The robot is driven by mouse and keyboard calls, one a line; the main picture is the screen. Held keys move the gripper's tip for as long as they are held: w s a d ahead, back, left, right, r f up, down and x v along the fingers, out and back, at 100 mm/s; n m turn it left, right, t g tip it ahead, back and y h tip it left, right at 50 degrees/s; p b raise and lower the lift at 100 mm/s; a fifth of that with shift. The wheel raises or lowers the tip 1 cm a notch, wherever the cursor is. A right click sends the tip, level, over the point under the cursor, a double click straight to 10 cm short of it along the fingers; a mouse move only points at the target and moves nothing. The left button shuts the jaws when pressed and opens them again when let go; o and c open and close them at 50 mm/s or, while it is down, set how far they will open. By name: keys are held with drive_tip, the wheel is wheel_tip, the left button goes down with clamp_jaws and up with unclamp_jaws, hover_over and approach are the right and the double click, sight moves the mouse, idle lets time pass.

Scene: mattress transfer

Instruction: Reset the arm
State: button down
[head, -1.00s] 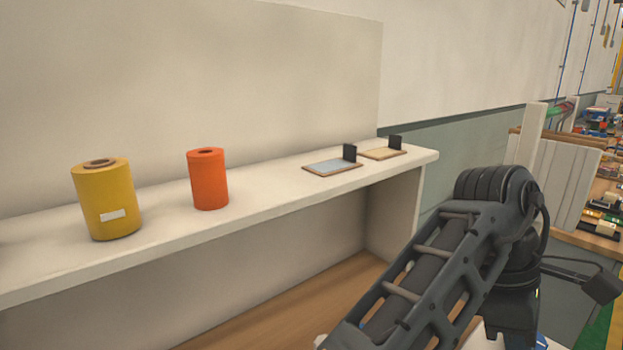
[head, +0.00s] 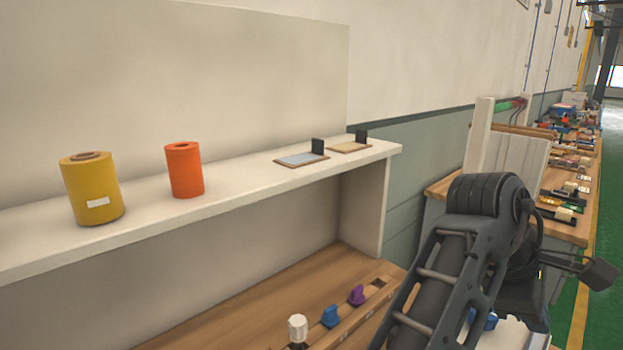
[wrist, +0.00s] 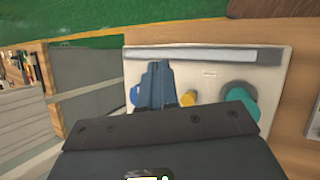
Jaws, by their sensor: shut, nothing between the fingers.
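My gripper (wrist: 157,85) shows in the wrist view as two blue-grey fingers pressed together, with nothing between them. The fingers are over a pale board (wrist: 210,77) that has a grey strip along one edge. Whether they touch it I cannot tell. A small yellow cylinder (wrist: 188,99) is just right of the fingers, and a teal round object (wrist: 240,95) is farther right. A blue object (wrist: 134,95) is partly hidden left of the fingers. In the head view my dark, bent arm is at the lower right, and the gripper itself cannot be made out there.
A white shelf (head: 235,196) holds a yellow roll (head: 92,192), an orange roll (head: 184,172) and two small flat trays (head: 302,160). Below, a wooden bench (head: 240,318) carries white, blue and purple knobs (head: 357,295). Another cluttered bench (head: 560,222) stands at right beside green floor.

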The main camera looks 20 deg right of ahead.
drive_tip(key=w+d+r+n+t+h, duration=0.1)
drive_tip(key=w+d+r+t+h, duration=0.15)
drive_tip(key=d+t+h, duration=0.2)
drive_tip(key=w+d+r+t+h, duration=0.1)
drive_tip(key=d+r+t+h, duration=0.3)
drive_tip(key=d+h, duration=0.15)
drive_tip(key=s+a+f+n+t+y, duration=0.1)
drive_tip(key=s+a+f+t+y, duration=0.1)
drive_tip(key=a+f+t+y, duration=0.1)
drive_tip(key=s+a+f+n+t+y, duration=0.2)
drive_tip(key=a+f+t+y, duration=0.1)
drive_tip(key=a+f, duration=0.3)
drive_tip(key=s+a+f+n+t+y, duration=0.1)
drive_tip(key=s+a+f+t+y, duration=0.1)
drive_tip(key=a+f+t+y, duration=0.1)
drive_tip(key=shift+s+a+f+y, duration=0.15)
drive_tip(key=shift+a+f+y, duration=0.25)
drive_tip(key=shift+a+y, duration=0.25)
drive_tip(key=shift+s+a+f+y, duration=0.1)
drive_tip(key=shift+a+f+y, duration=0.3)
drive_tip(key=shift+a, duration=0.4)
drive_tip(key=s+a+m+y, duration=0.2)
drive_tip(key=s+a+m, duration=0.3)
drive_tip(key=s, duration=0.5)
drive_tip(key=s+a+m+y, duration=0.3)
drive_tip(key=s+a+m, duration=0.2)
drive_tip(key=s+a, duration=0.5)
drive_tip(key=shift+a+f, duration=0.25)
drive_tip(key=shift+f, duration=0.2)
